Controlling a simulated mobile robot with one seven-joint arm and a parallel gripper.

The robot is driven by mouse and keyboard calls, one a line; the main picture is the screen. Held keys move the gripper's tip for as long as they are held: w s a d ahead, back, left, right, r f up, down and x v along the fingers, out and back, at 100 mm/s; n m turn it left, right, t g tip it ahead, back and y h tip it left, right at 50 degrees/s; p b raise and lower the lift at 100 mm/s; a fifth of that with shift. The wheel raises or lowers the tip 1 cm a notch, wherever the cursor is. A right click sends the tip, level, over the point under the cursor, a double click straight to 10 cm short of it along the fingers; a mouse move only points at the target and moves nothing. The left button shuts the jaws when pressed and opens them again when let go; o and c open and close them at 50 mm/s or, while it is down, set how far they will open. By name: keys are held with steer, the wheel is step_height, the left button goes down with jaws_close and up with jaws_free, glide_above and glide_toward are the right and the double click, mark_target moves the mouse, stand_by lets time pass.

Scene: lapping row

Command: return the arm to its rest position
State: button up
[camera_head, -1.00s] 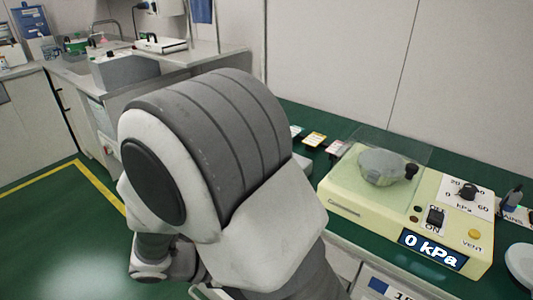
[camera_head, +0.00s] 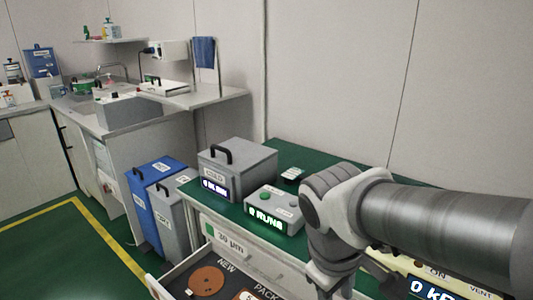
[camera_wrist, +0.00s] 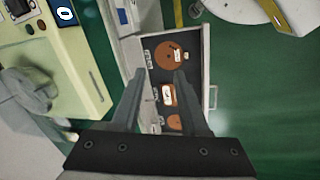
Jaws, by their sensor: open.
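My arm (camera_head: 440,232) comes in from the right of the head view and bends down at its elbow over the front of the green bench. My gripper is outside the head view. In the wrist view my gripper (camera_wrist: 160,85) shows with its two fingers apart and nothing between them. Beyond the fingers lies an open drawer (camera_wrist: 209,50) with copper-coloured discs in it, some way below.
The open drawer (camera_head: 160,287) juts from the bench front. A grey lidded box (camera_head: 255,163) and a counter reading "0 RUNS" (camera_head: 272,222) stand on the bench. The cream vacuum unit (camera_head: 408,290) is partly behind my arm. Blue (camera_head: 140,190) and grey bins stand left; green floor is clear.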

step_height(320, 180, up, 27)
steer(key=s+d+m+t+y+p, duration=0.2)
steer(key=m+t+p, duration=0.2)
steer(key=p, duration=1.7)
steer(key=m, duration=0.3)
steer(key=shift+s+d, duration=0.25)
steer(key=shift+d, duration=0.15)
steer(key=shift+a+f, duration=0.1)
steer(key=shift+f, duration=0.05)
